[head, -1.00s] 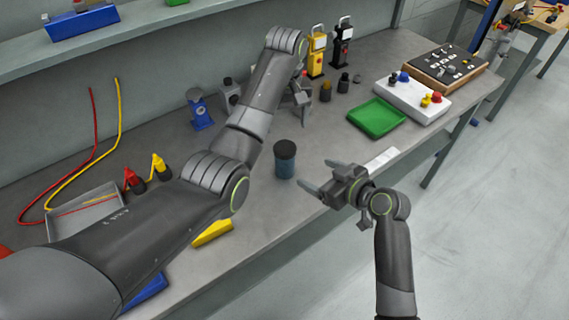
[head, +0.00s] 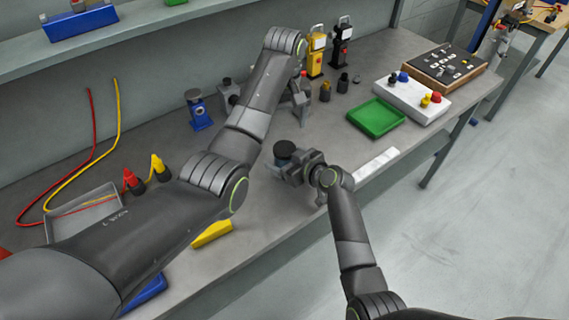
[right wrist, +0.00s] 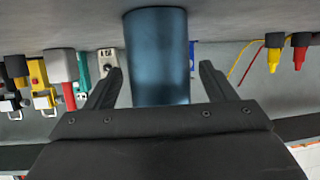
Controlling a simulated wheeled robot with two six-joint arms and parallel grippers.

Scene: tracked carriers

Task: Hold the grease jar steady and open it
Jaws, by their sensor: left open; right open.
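The grease jar (head: 284,151) stands upright on the grey workbench, with a dark lid and a blue body. In the head view my right gripper (head: 284,167) is at the jar and hides most of its body. In the right wrist view the blue jar body (right wrist: 157,60) stands between the two open fingers of my right gripper (right wrist: 160,85), with a gap on each side; the lid is out of that view. My left gripper (head: 301,108) is open behind the jar, above the bench, partly hidden by its own arm.
A green tray (head: 377,117) and a white box with coloured knobs (head: 412,97) lie to the right. Small dark bottles (head: 326,91) and a blue device (head: 199,109) stand behind. A yellow object (head: 212,234) lies near the front edge.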

